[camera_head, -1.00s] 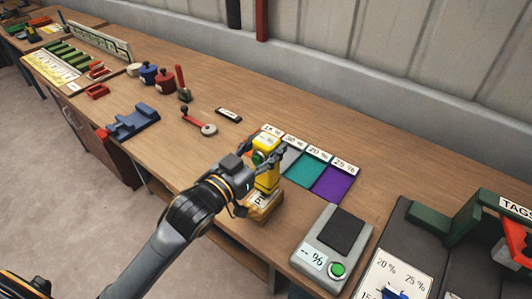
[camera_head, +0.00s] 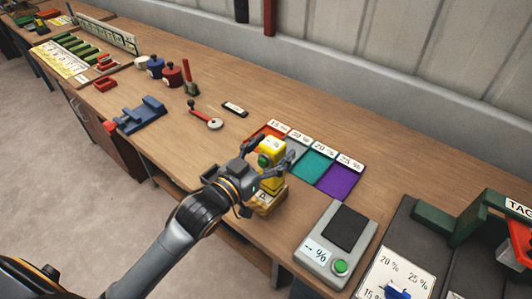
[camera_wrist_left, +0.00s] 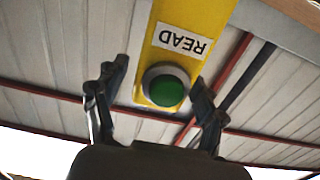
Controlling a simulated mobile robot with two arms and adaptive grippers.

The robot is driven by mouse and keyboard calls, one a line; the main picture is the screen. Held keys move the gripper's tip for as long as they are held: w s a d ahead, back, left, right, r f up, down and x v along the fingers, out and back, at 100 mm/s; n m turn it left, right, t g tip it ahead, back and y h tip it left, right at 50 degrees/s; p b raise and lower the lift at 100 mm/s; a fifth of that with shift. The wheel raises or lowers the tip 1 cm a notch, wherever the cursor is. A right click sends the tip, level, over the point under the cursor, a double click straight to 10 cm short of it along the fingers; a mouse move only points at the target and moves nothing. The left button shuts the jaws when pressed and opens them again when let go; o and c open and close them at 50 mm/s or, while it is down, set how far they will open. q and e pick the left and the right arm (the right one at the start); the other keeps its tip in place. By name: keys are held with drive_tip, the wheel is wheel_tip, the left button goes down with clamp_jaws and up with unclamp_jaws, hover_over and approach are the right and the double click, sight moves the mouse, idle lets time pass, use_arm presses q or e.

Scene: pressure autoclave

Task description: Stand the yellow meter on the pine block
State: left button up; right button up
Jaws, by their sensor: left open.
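The yellow meter (camera_head: 273,147) stands upright on the pine block (camera_head: 268,203) near the front edge of the bench. Its lower part is partly hidden by my left gripper in the head view. My left gripper (camera_head: 276,160) is open, with its fingers at either side of the meter. In the left wrist view the meter (camera_wrist_left: 187,25), with its READ label and green button, shows between the spread fingers (camera_wrist_left: 160,100). Gaps show between the fingers and the meter's sides there. My right gripper is not in view.
Behind the meter lies a row of coloured pads, including teal (camera_head: 311,165) and purple (camera_head: 337,181). A grey scale (camera_head: 318,257) with a green button stands to the right. A blue cradle (camera_head: 140,116) lies to the left, with free bench between.

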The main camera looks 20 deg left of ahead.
use_arm(q)
drive_tip(key=shift+s+a, duration=0.1)
drive_tip(key=shift+s, duration=0.1)
drive_tip(key=b+v, duration=0.2)
drive_tip(key=v, duration=0.9)
drive_tip(key=shift+s, duration=0.3)
drive_tip(key=shift+a+r, duration=0.1)
drive_tip(key=shift+r, duration=0.05)
